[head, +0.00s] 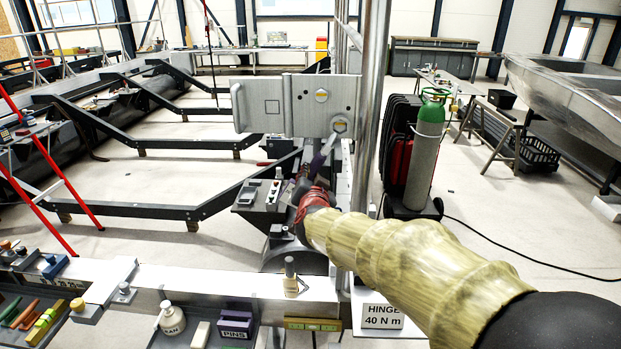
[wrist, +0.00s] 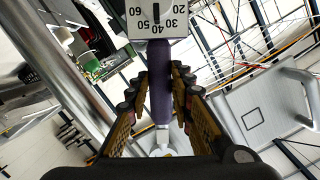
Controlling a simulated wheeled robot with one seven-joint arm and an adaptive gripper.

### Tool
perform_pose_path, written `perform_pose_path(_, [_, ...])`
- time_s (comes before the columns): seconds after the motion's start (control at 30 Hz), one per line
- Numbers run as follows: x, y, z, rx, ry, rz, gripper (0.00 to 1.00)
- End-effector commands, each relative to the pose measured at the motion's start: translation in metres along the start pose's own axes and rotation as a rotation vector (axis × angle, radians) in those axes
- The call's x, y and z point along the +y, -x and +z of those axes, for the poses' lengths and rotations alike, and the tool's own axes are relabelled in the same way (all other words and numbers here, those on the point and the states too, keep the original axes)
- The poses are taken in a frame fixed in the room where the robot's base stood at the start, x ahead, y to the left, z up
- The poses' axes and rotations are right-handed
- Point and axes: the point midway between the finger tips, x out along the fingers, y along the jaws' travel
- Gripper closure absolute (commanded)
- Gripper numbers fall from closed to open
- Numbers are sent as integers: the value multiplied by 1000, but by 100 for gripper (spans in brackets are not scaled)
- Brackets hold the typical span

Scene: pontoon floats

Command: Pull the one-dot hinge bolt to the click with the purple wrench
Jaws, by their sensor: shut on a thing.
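The grey hinge plate (head: 300,105) stands upright beside a metal post. It carries an upper bolt (head: 321,95) and a lower bolt (head: 340,124), both with yellowish centres. Their dot marks are too small to read. My gripper (head: 308,181) is shut on the purple wrench (head: 320,160) below the plate. The wrench slants up to the right, its upper end at the lower bolt; I cannot tell how fully it is seated. In the wrist view the purple handle (wrist: 160,85) lies between both fingers, with a white numbered scale (wrist: 157,20) at its end.
The vertical metal post (head: 370,120) stands close to the right of the plate. A green-topped gas cylinder (head: 426,150) stands farther right. In front are a bench with a purple pins box (head: 237,326) and a sign reading HINGE 40 N m (head: 383,316). Black frames (head: 140,213) fill the left.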

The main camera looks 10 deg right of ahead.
Motion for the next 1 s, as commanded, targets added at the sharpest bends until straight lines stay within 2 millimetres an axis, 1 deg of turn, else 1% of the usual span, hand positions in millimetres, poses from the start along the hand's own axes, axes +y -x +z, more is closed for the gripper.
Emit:
perform_pose_path(0.03, [-1,-1,-3,4,-1,-2,100])
perform_pose_path(0.7, [-1,-12,-5,5,-1,-2,100])
perform_pose_path(1.0, [-3,-12,-5,5,-14,-5,100])
